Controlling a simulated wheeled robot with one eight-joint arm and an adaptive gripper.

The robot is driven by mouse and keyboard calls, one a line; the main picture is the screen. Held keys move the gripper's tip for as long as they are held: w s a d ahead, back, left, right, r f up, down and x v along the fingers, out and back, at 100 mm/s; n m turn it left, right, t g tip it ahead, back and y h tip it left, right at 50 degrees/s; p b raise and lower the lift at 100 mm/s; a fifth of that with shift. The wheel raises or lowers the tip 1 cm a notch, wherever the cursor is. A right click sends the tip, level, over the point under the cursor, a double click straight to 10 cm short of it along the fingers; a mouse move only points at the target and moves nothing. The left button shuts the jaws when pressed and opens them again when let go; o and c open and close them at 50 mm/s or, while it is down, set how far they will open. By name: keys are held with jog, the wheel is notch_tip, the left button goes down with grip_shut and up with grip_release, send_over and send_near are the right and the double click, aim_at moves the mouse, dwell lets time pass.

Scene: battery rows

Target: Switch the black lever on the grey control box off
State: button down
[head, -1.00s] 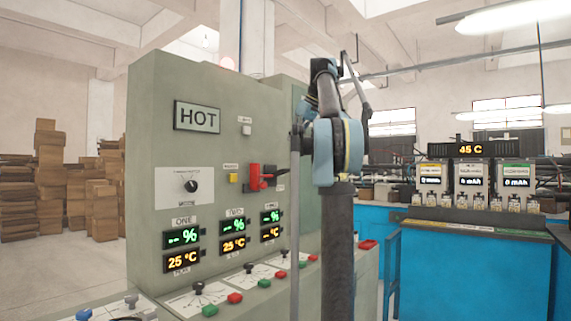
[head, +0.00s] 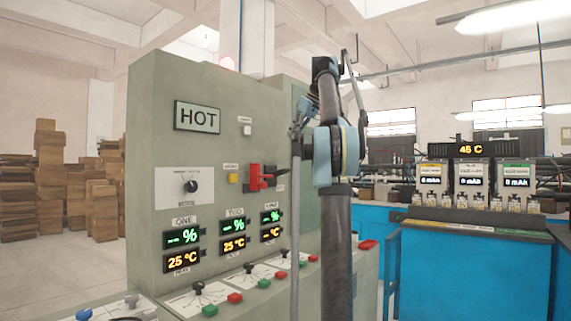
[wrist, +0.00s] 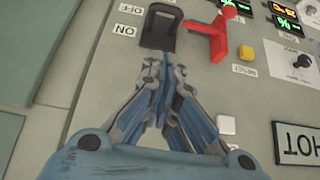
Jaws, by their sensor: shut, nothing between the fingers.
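The black lever (wrist: 160,27) shows at the top of the wrist view, in a black housing on the grey control box (head: 150,120), beside labels reading ON and OFF. The lever's exact position is hard to tell because my fingertips overlap its near edge. My gripper (wrist: 164,62) is shut and empty, its tips right at the lever's near end; I cannot tell whether they touch it. In the head view my gripper (head: 297,128) is small, seen edge-on and partly hidden by my arm.
A red lever (wrist: 219,42) stands close beside the black one. A yellow button (wrist: 247,53), a white button (wrist: 226,125) and a dial (wrist: 302,61) are nearby. A HOT sign (head: 198,117) is on the panel. A blue bench (head: 470,270) stands at the right.

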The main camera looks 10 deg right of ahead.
jog(key=x, duration=0.7)
jog(key=s+d+f+x, duration=0.1)
jog(key=x, duration=0.3)
jog(key=shift+s+f, duration=0.1)
jog(key=shift+f, duration=0.05)
jog(key=shift+d+f, duration=0.1)
jog(key=shift+f, duration=0.4)
jog(key=shift+s, duration=0.15)
jog(key=shift+f, duration=0.15)
